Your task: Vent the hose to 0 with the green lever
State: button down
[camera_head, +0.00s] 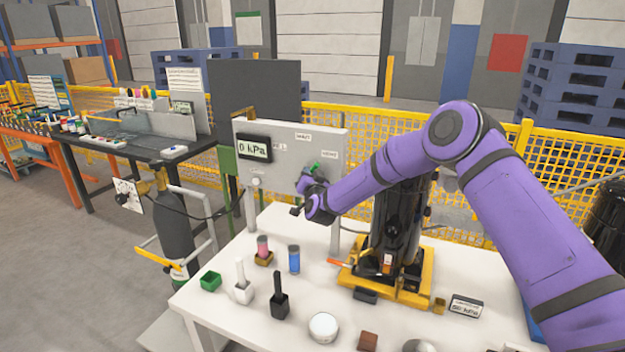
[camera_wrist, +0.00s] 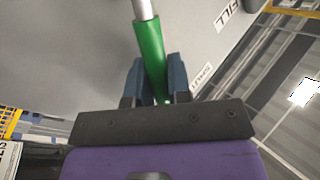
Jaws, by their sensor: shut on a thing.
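The green lever (camera_wrist: 150,52) runs between the two fingers of my gripper (camera_wrist: 157,85) in the wrist view, and the gripper is shut on it. Its bare metal shaft (camera_wrist: 143,9) shows at the top of that view. In the head view a bit of the green lever (camera_head: 315,167) shows at the grey panel (camera_head: 290,145), with my gripper (camera_head: 310,180) at it. The display (camera_head: 254,148) on the panel reads 0 kPa. A dark hose (camera_head: 205,213) runs from the gas cylinder (camera_head: 172,225) towards the panel; its far end is hard to make out.
A yellow mesh fence (camera_head: 345,125) stands behind.

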jog(key=n, duration=0.1)
jog(key=a+n+g, duration=0.1)
jog(key=a+r+n+g, duration=0.1)
jog(key=shift+w, duration=0.3)
jog(key=shift+w+a+n+g+h, duration=0.35)
jog(key=shift+a+n+g+h, duration=0.3)
jog(key=shift+a+n, duration=0.3)
jog(key=c, duration=1.1)
grip_release()
jog(key=shift+o, duration=0.2)
jog(key=shift+s, duration=0.1)
jog(key=v, duration=1)
jog(key=shift+s+d+r, duration=0.2)
jog(key=shift+s, duration=0.05)
